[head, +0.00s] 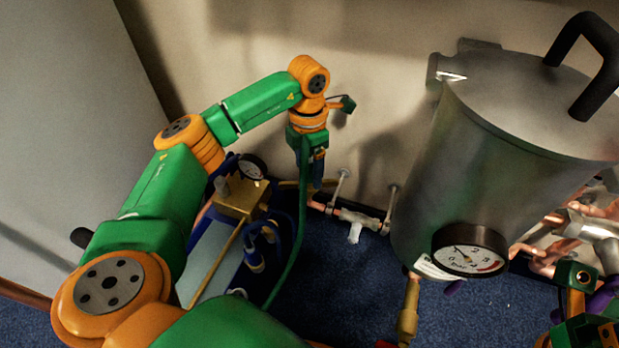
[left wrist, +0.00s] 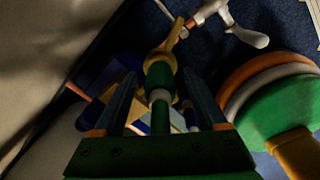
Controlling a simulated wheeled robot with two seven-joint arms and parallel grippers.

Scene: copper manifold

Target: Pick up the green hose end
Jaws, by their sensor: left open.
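The green hose (head: 297,235) runs in the head view from my left gripper down to the floor. In the left wrist view the green hose end (left wrist: 159,76) has a pale band (left wrist: 160,97) and sits at a brass fitting (left wrist: 170,42). My left gripper (head: 312,178) points down by the wall; in the left wrist view its open jaws (left wrist: 161,83) have one finger on each side of the hose end, with visible gaps. What seems to be my right wrist (head: 578,278) shows at the lower right; its fingers cannot be made out.
A steel tank (head: 480,150) with a pressure gauge (head: 469,250) stands right of the left gripper. A brass block (head: 241,197) with blue hoses is on the left. Copper pipework with a white valve handle (head: 354,230) lies low by the wall. Blue carpet (head: 330,290) is open in front.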

